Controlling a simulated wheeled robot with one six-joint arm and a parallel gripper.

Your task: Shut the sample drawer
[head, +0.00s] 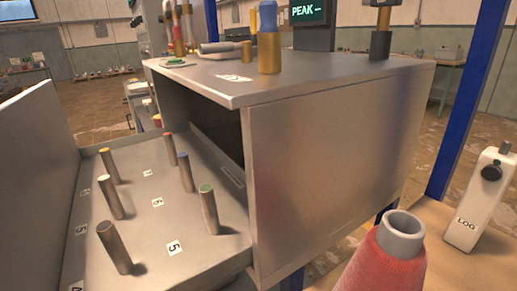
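The sample drawer (165,238) is open and sticks out to the left from a grey metal cabinet (335,165). Its tall front panel (35,180) stands at the far left, well apart from the dark cabinet opening (205,120). Several upright metal cylinders with coloured tops stand in it, among them a green-topped one (209,210) and a blue-topped one (184,172). Number labels, such as a 5 (174,247), lie on its floor. The drawer's near-left corner is cut off by the picture edge. My gripper is not in view.
On the cabinet top stand a blue-and-brass piece (269,40) and a dark-and-brass post (381,35). A red cone with a grey tube (385,268) and a white LOG device (479,200) are at right. A blue post (465,105) rises behind the cabinet.

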